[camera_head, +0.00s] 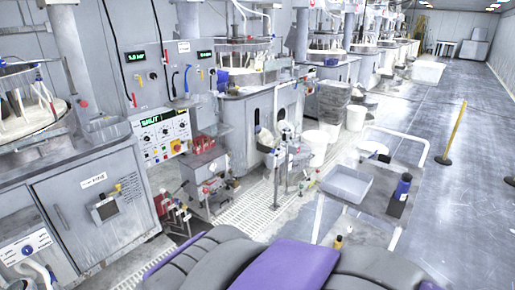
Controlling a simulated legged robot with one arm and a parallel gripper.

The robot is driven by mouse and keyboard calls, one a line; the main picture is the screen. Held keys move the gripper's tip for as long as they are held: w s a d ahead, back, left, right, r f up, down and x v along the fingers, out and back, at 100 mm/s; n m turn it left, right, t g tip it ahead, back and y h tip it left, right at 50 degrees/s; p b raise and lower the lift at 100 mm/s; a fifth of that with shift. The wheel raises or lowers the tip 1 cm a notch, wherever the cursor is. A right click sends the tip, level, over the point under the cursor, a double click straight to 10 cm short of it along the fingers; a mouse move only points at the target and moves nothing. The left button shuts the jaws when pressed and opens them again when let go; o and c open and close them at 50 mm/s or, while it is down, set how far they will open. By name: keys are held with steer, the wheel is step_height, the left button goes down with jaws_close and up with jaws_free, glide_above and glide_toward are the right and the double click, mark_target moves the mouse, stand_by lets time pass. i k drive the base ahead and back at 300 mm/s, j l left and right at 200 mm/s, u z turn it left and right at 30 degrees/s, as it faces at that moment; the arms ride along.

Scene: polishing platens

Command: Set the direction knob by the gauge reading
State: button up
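A white control box (160,135) with a lit green display and several small dials and coloured buttons stands left of centre, by the grey machine. Its markings are too small to read. At the bottom left a white panel (38,238) on a grey cabinet carries a round dark blue knob (27,250) with marks around it. Which of these is the direction knob I cannot tell. Two green digital readouts, a left one (135,57) and a right one (205,54), are on the back panel; their digits are not clear. My gripper is not in view.
A grey cabinet (75,210) fills the left. A yellow post (453,130) stands in the aisle. The floor (470,200) at right is open.

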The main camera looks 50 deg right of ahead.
mark_target(27, 250)
steer(key=z, duration=1.25)
steer(key=i+z, duration=0.2)
steer(key=z, duration=0.25)
steer(key=i+j+z, duration=0.15)
steer(key=z, duration=0.35)
steer(key=i+j+z, duration=0.2)
steer(key=z, duration=0.25)
steer(key=i+j+z, duration=0.15)
steer(key=z, duration=0.3)
steer(key=i+j+z, duration=0.1)
steer(key=j, duration=0.35)
steer(key=i+j+z, duration=0.1)
steer(key=j, duration=0.35)
steer(key=i+j+z, duration=0.1)
steer(key=j, duration=0.4)
steer(key=i+j+z, duration=0.1)
steer(key=j, duration=0.35)
